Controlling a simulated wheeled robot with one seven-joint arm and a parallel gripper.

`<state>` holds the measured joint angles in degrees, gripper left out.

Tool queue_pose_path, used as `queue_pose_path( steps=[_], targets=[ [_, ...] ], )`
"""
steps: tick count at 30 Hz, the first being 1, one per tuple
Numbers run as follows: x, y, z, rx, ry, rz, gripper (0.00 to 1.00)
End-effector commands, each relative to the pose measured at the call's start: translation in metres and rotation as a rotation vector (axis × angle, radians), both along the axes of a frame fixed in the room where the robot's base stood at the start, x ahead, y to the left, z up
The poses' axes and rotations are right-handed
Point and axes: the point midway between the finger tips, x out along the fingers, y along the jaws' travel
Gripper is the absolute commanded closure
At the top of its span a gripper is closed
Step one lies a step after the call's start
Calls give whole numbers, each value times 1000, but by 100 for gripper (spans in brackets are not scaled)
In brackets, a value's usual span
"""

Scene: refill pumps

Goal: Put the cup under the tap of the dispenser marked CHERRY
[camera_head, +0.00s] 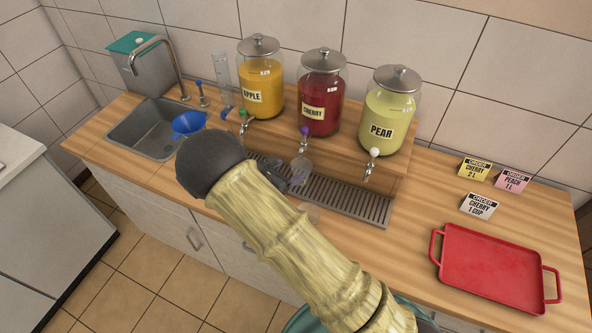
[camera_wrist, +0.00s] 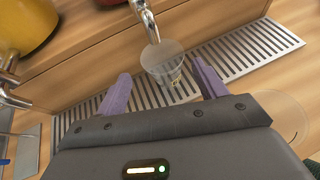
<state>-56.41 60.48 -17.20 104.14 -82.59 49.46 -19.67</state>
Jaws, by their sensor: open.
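The CHERRY dispenser (camera_head: 321,95) is a glass jar of dark red liquid, between the APPLE (camera_head: 261,88) and PEAR (camera_head: 389,112) jars. Its tap (camera_head: 304,140) has a purple handle; its metal spout shows in the wrist view (camera_wrist: 148,22). The clear, empty-looking cup (camera_head: 301,174) stands upright on the slotted drip tray (camera_head: 345,200), under this spout. The cup shows whole in the wrist view (camera_wrist: 165,66). My gripper (camera_wrist: 160,72) is open, its purple fingers either side of the cup's near side, with gaps. In the head view my arm partly hides the gripper (camera_head: 284,176).
A faint clear round thing (camera_wrist: 290,118) lies right of my gripper. Bare counter lies right of the drip tray.

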Motion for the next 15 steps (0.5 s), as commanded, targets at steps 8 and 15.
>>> queue_pose_path(
  steps=[8, 15],
  targets=[
    [-22, 16, 13, 1, 1, 0, 29],
    [-23, 17, 14, 0, 1, 0, 29]
  ],
)
